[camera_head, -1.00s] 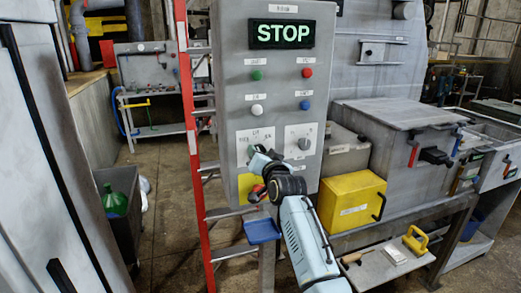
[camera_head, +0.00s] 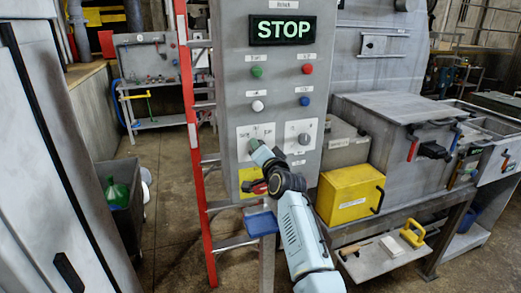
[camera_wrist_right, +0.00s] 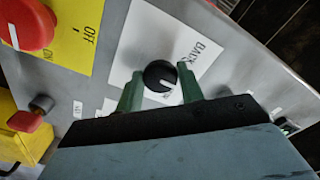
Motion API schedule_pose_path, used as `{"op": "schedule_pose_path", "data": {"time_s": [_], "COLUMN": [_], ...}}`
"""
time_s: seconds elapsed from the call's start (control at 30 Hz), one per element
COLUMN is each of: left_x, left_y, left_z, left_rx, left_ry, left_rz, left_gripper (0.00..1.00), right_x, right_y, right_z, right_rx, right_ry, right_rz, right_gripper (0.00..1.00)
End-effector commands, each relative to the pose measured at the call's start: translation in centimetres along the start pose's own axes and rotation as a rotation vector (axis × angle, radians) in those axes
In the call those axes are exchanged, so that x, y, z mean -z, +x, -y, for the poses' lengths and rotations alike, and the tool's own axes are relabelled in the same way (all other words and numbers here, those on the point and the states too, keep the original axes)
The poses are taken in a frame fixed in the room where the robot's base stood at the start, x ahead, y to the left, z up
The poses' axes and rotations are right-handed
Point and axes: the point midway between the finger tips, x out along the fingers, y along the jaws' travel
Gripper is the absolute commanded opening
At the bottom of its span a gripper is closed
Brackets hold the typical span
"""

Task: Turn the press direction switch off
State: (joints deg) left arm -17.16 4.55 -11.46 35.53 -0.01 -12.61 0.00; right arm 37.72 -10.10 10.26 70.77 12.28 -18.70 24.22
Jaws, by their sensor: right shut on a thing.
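The press direction switch is a round black knob (camera_wrist_right: 160,75) with a white pointer mark, on a white label plate (camera_wrist_right: 150,48) with printed words, one reading "BACK". In the wrist view the pointer mark is toward the lower right of the knob. My right gripper (camera_wrist_right: 160,88) has its two green fingers on either side of the knob, shut on it. In the head view my right gripper (camera_head: 260,154) is at the left white plate (camera_head: 243,137) of the grey control panel (camera_head: 277,100) and hides the knob. My left gripper is out of view.
A second knob (camera_head: 304,139) sits on the plate to the right. Green, red, white and blue buttons and a lit "STOP" display (camera_head: 283,30) are above. A red rotary switch (camera_wrist_right: 28,22) on a yellow plate is close by. A red ladder (camera_head: 192,130) stands left.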

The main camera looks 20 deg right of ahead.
Motion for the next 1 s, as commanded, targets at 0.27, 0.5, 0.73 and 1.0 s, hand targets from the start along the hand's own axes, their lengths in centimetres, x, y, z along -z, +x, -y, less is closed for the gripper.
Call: {"op": "schedule_pose_path", "data": {"time_s": [0.27, 0.5, 0.73, 1.0], "left_x": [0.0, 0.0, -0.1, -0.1], "left_y": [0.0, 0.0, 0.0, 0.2], "left_z": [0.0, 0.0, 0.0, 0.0], "left_rx": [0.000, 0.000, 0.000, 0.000], "left_ry": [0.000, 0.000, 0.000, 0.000], "left_rz": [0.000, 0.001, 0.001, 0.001], "left_gripper": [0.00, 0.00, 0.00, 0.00], "right_x": [-0.1, 0.0, -0.1, -0.1], "right_y": [0.0, 0.0, -0.6, -4.0], "right_z": [-0.1, 0.0, -0.1, -0.1], "right_rx": [-0.001, 0.000, 0.000, 0.000], "right_ry": [-0.001, -0.002, -0.001, -0.001], "right_rz": [0.001, 0.001, 0.000, 0.000], "right_gripper": [0.52, 0.59, 0.59, 0.59]}}
